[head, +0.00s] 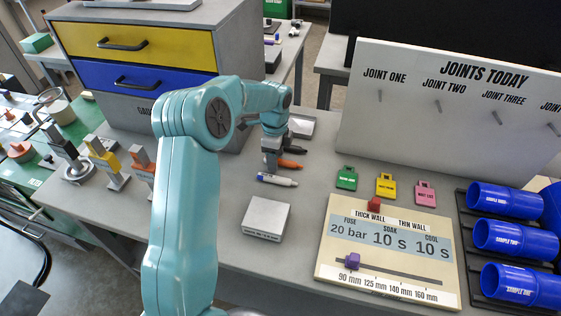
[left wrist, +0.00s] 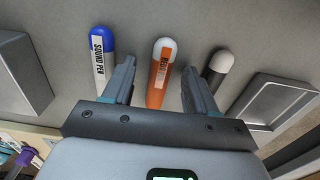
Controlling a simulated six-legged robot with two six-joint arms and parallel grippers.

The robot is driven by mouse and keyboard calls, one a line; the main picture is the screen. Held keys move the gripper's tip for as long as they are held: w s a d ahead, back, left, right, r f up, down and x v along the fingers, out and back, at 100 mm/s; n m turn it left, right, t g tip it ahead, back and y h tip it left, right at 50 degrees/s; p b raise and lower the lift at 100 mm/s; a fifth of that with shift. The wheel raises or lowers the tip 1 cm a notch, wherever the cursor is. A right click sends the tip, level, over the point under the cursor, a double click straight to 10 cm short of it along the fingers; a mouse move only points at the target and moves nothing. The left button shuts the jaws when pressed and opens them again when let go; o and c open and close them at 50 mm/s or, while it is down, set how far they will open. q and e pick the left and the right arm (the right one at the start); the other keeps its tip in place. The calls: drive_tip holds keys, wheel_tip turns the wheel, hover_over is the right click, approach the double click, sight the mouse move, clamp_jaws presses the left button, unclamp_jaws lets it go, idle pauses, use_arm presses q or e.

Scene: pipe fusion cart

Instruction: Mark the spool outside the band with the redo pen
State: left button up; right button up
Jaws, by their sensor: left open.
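The orange redo pen (head: 290,164) lies on the grey bench between a blue-and-white sound pen (head: 277,181) and a dark pen (head: 298,149). My left gripper (head: 271,165) is low over the pens, pointing down. In the left wrist view my left gripper (left wrist: 158,70) is open, with the orange pen (left wrist: 160,75) between its fingers and a gap on each side. Blue spools lie in a black rack at the right: sample three (head: 505,201), sample two (head: 502,237) and sample one (head: 520,284). I cannot make out which is outside the band. My right gripper is out of view.
A grey block (head: 267,217) sits in front of the pens. A settings board (head: 390,285) with red and purple sliders lies right of it. Green, yellow and pink tags (head: 386,186) lie behind the board. A "Joints Today" board (head: 450,125) stands at the back, drawers (head: 150,60) at the left.

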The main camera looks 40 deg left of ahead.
use_arm(q)
drive_tip(key=shift+w, duration=0.1)
drive_tip(key=c, duration=0.6)
clamp_jaws()
